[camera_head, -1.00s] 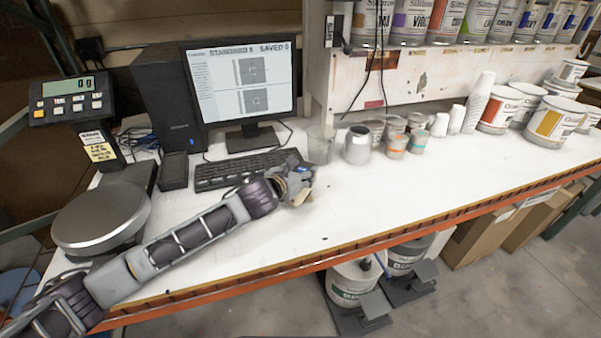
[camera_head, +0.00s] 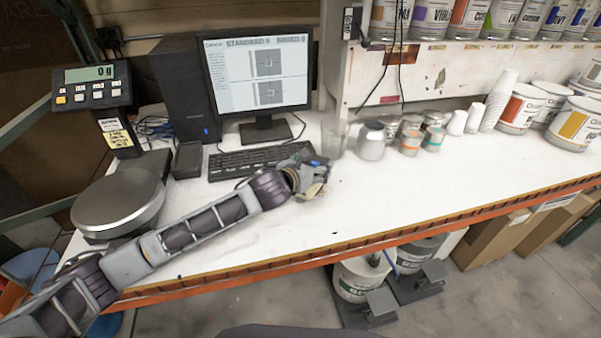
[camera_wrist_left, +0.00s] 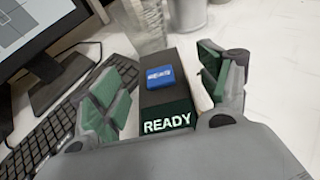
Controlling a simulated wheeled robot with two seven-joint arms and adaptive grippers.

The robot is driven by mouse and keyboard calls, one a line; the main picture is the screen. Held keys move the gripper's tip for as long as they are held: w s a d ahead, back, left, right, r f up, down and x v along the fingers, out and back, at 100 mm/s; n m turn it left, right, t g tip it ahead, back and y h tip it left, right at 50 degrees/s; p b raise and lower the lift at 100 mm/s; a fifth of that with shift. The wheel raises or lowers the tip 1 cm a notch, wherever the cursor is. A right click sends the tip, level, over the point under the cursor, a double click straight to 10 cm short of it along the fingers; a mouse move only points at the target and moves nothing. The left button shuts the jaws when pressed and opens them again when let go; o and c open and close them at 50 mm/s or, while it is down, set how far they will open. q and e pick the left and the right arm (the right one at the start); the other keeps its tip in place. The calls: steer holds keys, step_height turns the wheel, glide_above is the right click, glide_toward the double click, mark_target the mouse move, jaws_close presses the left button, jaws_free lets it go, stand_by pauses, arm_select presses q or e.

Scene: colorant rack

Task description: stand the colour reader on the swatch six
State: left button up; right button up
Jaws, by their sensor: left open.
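The colour reader (camera_wrist_left: 160,95) is a dark box with a blue button on top and a lit "READY" display, in the left wrist view. It stands between the two fingers of my left gripper (camera_wrist_left: 165,90), which is open, with one green-padded finger on each side. I cannot tell whether either finger touches it. In the head view my left gripper (camera_head: 312,178) is low over the white bench, right of the keyboard, and mostly hides the reader; a small patch of blue shows there. I cannot make out swatch six in either view. My right gripper is not in view.
The keyboard (camera_head: 255,161) and monitor (camera_head: 258,75) are just behind and left. A scale (camera_head: 118,203) is at left. Bench room is free to the right.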

arm_select(q)
steer(key=shift+s+a+r, duration=0.15)
steer(key=shift+s+a, duration=0.15)
steer(key=shift+s, duration=0.15)
steer(key=v, duration=1)
steer(key=shift+s, duration=0.35)
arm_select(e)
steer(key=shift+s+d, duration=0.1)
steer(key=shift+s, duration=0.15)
arm_select(q)
steer(key=shift+r, duration=0.1)
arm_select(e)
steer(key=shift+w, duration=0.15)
